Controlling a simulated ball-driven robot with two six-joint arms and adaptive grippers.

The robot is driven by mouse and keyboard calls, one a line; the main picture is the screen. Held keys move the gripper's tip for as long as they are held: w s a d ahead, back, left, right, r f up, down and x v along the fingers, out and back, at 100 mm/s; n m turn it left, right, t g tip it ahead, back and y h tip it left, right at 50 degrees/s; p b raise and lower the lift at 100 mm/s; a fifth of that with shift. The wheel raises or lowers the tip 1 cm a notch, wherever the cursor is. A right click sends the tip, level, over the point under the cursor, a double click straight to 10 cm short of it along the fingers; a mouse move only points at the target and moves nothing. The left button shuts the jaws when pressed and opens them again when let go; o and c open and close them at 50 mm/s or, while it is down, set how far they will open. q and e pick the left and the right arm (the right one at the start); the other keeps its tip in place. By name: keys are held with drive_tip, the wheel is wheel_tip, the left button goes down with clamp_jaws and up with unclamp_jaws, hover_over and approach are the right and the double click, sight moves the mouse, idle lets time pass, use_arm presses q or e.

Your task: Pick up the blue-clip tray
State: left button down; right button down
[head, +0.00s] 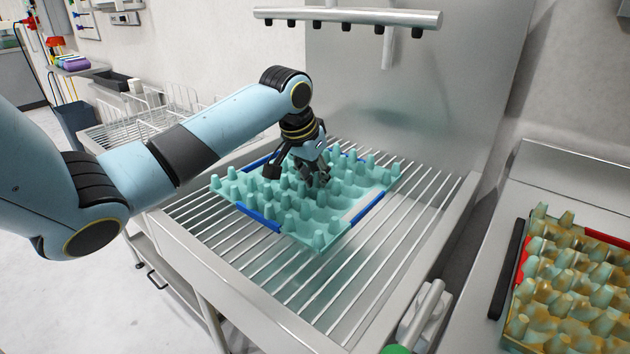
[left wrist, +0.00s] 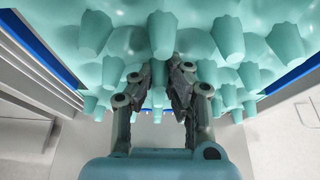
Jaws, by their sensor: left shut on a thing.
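The blue-clip tray (head: 318,238) is a teal egg tray with rows of raised posts and blue clips along its edges. It sits on the slatted metal rack in the head view. My left gripper (head: 318,176) is over the middle of the tray, among its posts. In the left wrist view the tray (left wrist: 210,50) fills the upper part, and my left gripper (left wrist: 167,100) has its fingers closed around one post. The fingers partly hide that post. Blue clips (left wrist: 42,42) show at both sides there. My right gripper is in neither view.
The slatted rack (head: 285,290) has bare bars around the tray. A second, brownish-stained tray with red clips (head: 527,318) is at the right. A spray bar (head: 350,16) hangs above the back. A wire basket (head: 160,120) stands behind my left arm.

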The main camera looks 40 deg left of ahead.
use_arm(q)
drive_tip(key=r, duration=0.4)
drive_tip(key=shift+s+d, duration=0.2)
drive_tip(key=shift+d, duration=0.05)
drive_tip(key=s+d+r, duration=0.6)
drive_tip(key=s+d, duration=0.1)
drive_tip(key=d, duration=0.1)
drive_tip(key=shift+d+r+p, duration=0.2)
drive_tip(key=shift+r+p, duration=0.05)
drive_tip(key=shift+p, duration=0.2)
